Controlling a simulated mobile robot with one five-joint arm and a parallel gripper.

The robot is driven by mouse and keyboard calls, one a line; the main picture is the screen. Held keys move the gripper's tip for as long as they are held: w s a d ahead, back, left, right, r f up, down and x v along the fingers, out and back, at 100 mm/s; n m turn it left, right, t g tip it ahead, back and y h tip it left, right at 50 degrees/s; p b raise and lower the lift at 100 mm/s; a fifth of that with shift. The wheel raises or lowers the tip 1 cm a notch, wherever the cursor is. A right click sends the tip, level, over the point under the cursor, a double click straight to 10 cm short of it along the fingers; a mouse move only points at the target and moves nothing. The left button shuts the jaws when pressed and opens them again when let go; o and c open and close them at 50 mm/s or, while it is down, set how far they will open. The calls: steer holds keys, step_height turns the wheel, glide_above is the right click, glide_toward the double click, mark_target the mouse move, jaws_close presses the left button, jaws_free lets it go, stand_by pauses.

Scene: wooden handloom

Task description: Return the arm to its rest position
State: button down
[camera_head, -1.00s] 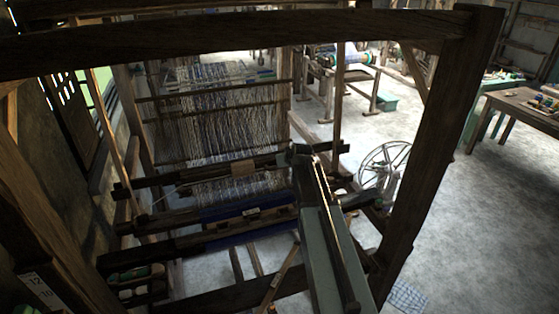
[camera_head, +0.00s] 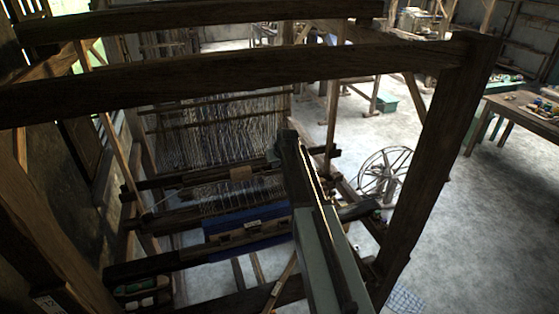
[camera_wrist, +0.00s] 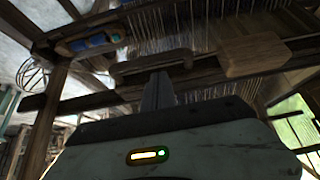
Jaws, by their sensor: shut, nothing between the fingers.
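My arm rises through the middle of the loom frame in the head view, over the right end of the loom's crossbars. My gripper (camera_wrist: 158,90) shows in the wrist view with its narrow fingers together and nothing between them. Its fingertips are not clear in the head view. Beyond the fingers in the wrist view are a dark wooden bar (camera_wrist: 150,66), a pale wooden block (camera_wrist: 252,55) and a shuttle with blue thread (camera_wrist: 90,43). The wooden loom (camera_head: 230,92) carries pale warp threads (camera_head: 225,135) and blue cloth (camera_head: 230,216).
Thick frame beams (camera_head: 230,68) cross above the arm, and a post (camera_head: 425,165) stands right of it. A spinning wheel (camera_head: 385,172) stands beyond. A table (camera_head: 512,108) is at the right. The floor (camera_head: 470,235) at lower right is mostly clear.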

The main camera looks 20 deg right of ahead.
steer(key=shift+s+d+r, duration=0.15)
steer(key=shift+r, duration=0.25)
steer(key=shift+s+r, duration=0.15)
steer(key=s+a+f+g+b, duration=0.1)
steer(key=s+a+f+b, duration=0.2)
steer(key=s+f, duration=0.1)
steer(key=s+a+f+g+b, duration=0.1)
steer(key=s+a+f+b, duration=0.2)
steer(key=s, duration=0.4)
steer(key=s+a+f+g+b, duration=0.1)
steer(key=s+a+f+b, duration=0.3)
steer(key=s+f, duration=0.1)
steer(key=shift+s+a+f, duration=0.15)
steer(key=shift+s+f, duration=0.15)
steer(key=shift+s, duration=0.4)
steer(key=s+a+f+g+b, duration=0.2)
steer(key=s+f+b, duration=0.1)
steer(key=s, duration=0.5)
steer(key=s+a+f+g+b, duration=0.1)
steer(key=s+a+f+b, duration=0.2)
steer(key=s, duration=0.6)
steer(key=shift+a+f+g, duration=0.3)
steer(key=shift+f+g, duration=0.1)
steer(key=shift+f, duration=0.2)
steer(key=shift+s, duration=0.1)
